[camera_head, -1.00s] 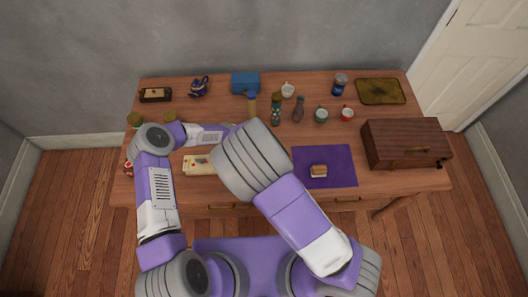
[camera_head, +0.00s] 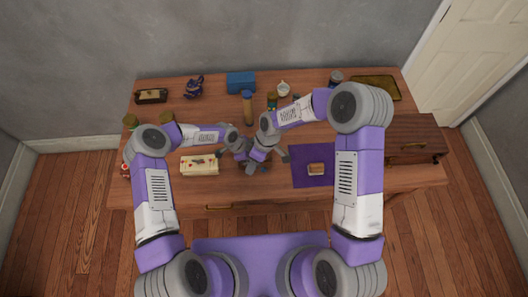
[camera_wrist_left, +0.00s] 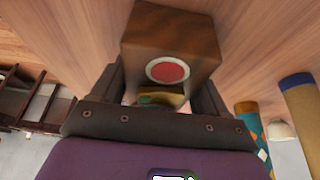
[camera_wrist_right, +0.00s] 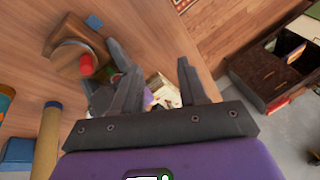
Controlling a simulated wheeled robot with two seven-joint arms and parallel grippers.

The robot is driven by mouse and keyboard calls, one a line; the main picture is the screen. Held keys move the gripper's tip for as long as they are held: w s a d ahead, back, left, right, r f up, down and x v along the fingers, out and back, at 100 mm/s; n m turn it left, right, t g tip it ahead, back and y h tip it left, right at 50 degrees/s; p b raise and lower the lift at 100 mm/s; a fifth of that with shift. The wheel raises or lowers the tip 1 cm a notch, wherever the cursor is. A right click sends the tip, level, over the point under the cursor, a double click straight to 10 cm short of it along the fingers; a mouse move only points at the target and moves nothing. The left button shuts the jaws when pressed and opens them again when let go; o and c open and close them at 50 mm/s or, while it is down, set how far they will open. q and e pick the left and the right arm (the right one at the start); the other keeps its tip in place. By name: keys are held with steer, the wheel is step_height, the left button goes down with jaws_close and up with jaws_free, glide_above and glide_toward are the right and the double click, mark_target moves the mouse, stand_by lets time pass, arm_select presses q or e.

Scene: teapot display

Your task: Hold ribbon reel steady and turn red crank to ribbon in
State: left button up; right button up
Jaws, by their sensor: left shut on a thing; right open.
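The ribbon reel shows in the left wrist view as a wooden block (camera_wrist_left: 172,40) with a red round end (camera_wrist_left: 167,71). My left gripper (camera_wrist_left: 158,78) is shut on it. In the right wrist view the wooden reel (camera_wrist_right: 76,38) is at upper left, with the red crank knob (camera_wrist_right: 86,65) sticking up. My right gripper (camera_wrist_right: 149,54) is open; its left finger is beside the knob in the picture, and the knob is outside the jaws. In the head view my right gripper (camera_head: 268,160) is above the table's middle; the arms mostly hide the reel and left gripper.
A tall yellow-brown bottle (camera_head: 248,108) and a blue box (camera_head: 241,82) stand behind. A wooden chest (camera_head: 415,150) is at far right.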

steer(key=w+d+r+n+t, duration=0.2)
steer(key=w+d+r+n, duration=0.45)
steer(key=d, duration=0.25)
steer(key=shift+y, duration=0.3)
steer(key=x, duration=1.2)
steer(key=shift+w+f, duration=0.1)
steer(key=shift+f, duration=0.35)
steer(key=shift+c, duration=0.4)
jaws_close()
